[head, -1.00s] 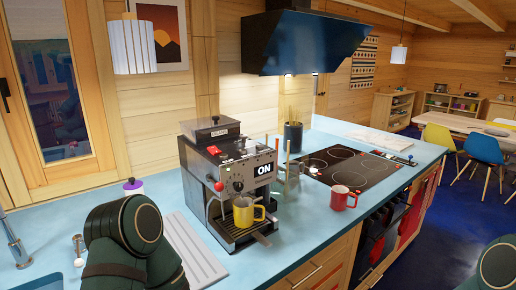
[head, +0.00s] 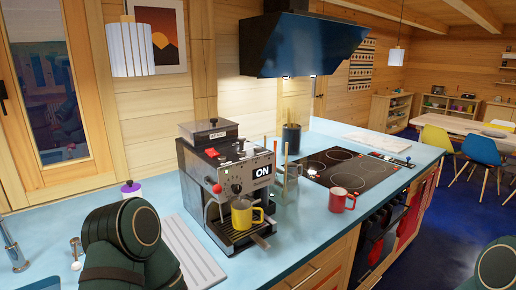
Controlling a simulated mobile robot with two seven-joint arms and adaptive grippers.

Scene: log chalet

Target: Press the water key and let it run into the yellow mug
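The coffee machine (head: 214,165) stands on the blue counter, with a lit "ON" display (head: 262,171) on its front. The yellow mug (head: 242,214) sits upright on the machine's drip tray, below the front panel. The keys on the panel are too small to tell which is the water key. No water stream can be made out. My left arm shows at the lower left, but its gripper is out of view. A bit of my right arm shows at the lower right edge; its gripper is out of view too.
A red mug (head: 341,199) stands on the counter near the black hob (head: 342,169). A clear container (head: 287,182) with sticks and a dark utensil pot (head: 291,138) stand right of the machine. A ribbed drainer (head: 190,252) lies left of it. A range hood (head: 303,47) hangs above.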

